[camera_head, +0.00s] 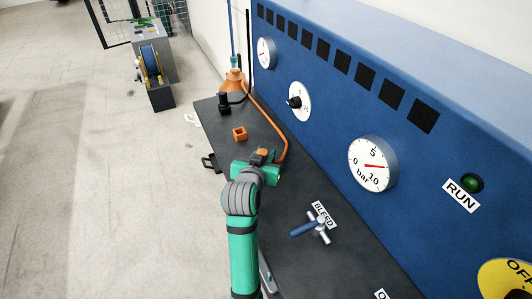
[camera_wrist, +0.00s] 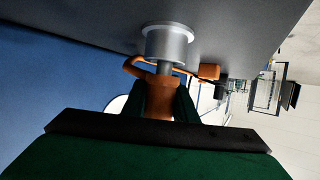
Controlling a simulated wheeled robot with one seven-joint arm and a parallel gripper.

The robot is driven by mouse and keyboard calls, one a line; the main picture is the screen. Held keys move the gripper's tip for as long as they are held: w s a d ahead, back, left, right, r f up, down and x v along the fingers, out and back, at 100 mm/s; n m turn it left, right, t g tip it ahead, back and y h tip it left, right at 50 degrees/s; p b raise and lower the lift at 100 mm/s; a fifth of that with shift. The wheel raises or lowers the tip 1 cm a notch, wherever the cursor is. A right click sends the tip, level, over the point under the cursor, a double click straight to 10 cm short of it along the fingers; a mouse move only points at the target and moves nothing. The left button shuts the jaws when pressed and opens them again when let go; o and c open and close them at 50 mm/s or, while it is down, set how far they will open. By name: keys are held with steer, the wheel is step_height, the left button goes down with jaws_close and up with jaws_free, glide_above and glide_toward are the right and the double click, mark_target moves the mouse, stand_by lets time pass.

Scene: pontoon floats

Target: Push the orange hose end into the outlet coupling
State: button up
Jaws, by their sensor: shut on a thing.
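The orange hose end (camera_wrist: 158,104) is held between the two dark fingers of my gripper (camera_wrist: 163,92) in the wrist view. A narrow grey tip on it points at the silver round outlet coupling (camera_wrist: 168,46), which stands on the dark bench top. The tip meets the coupling's near face in the picture; I cannot tell whether it is inside or just in front. In the head view my gripper (camera_head: 262,160) is low over the bench and hides the coupling. The orange hose (camera_head: 284,135) curves from there back to an orange cone-shaped fitting (camera_head: 233,83).
A small orange block (camera_head: 240,134) and a black knobbed part (camera_head: 224,103) are on the bench (camera_head: 285,205) beyond my gripper. A blue-handled bleed valve (camera_head: 308,227) is at the near right. The blue gauge panel (camera_head: 330,110) rises along the right side.

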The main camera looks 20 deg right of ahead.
steer(key=shift+f, duration=0.7)
steer(key=o, duration=1.2)
steer(key=shift+d, duration=0.1)
steer(key=v, duration=1.1)
steer(key=shift+w, duration=0.1)
